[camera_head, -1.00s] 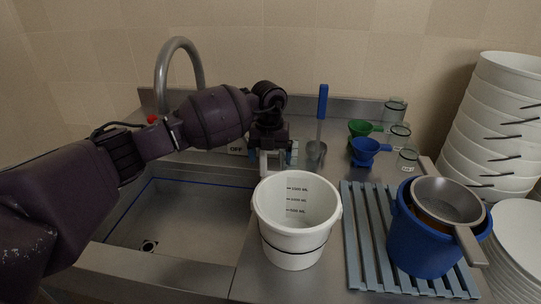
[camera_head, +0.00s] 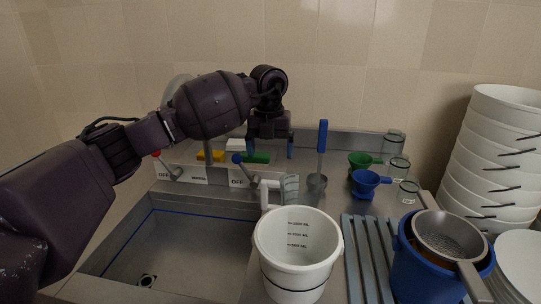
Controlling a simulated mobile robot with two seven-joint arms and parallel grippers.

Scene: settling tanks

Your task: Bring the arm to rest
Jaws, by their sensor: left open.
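My left arm comes in from the left and reaches across above the sink (camera_head: 180,235). My left gripper (camera_head: 269,148) points down near the back wall, open, with nothing seen between its fingers. It is above and behind a clear measuring jug (camera_head: 290,187) with a white handle (camera_head: 264,190), apart from it in the picture. A white bucket with volume marks (camera_head: 297,270) stands in front of the jug. My right gripper is not in view.
Red-knobbed (camera_head: 156,154) and blue-knobbed (camera_head: 237,158) levers stand behind the sink. A blue-handled scoop (camera_head: 322,140), green funnel (camera_head: 360,160), blue funnel (camera_head: 366,180) and glass jars (camera_head: 399,166) stand right. A blue bucket (camera_head: 415,275) holds a pan; bowls (camera_head: 500,150) are stacked beyond.

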